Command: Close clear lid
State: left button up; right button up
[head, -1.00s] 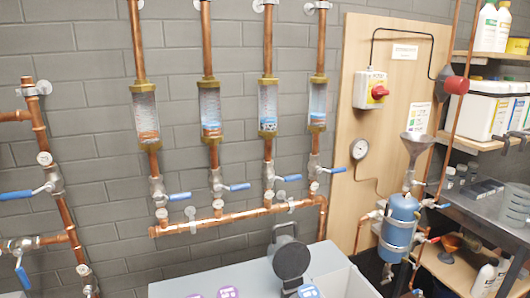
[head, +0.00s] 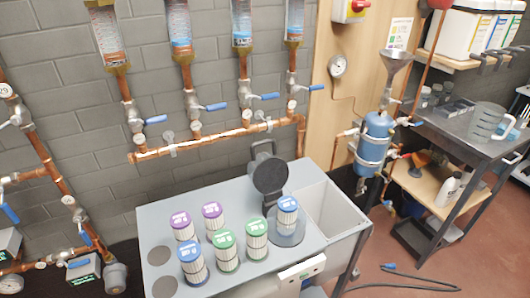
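A dark round lid (head: 270,174) stands raised on a hinge at the back of the grey work unit (head: 150,212) in the head view. I cannot tell whether this lid is clear. Just in front of it, a white pleated filter with a blue cap (head: 287,215) stands upright in a round grey seat (head: 287,238). The lid is apart from the filter and open. Neither of my grippers is in view.
Several filters with purple, green and blue caps (head: 224,250) stand left of the seat. An open basin (head: 335,215) is at the unit's right. Copper pipes with blue-handled valves (head: 264,96) run along the wall behind. A blue tank with a funnel (head: 375,145) stands right.

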aim_at(271, 174)
jog(key=l+u, duration=0.55)
jog(key=u, duration=0.2)
jog(key=l+u, duration=0.35)
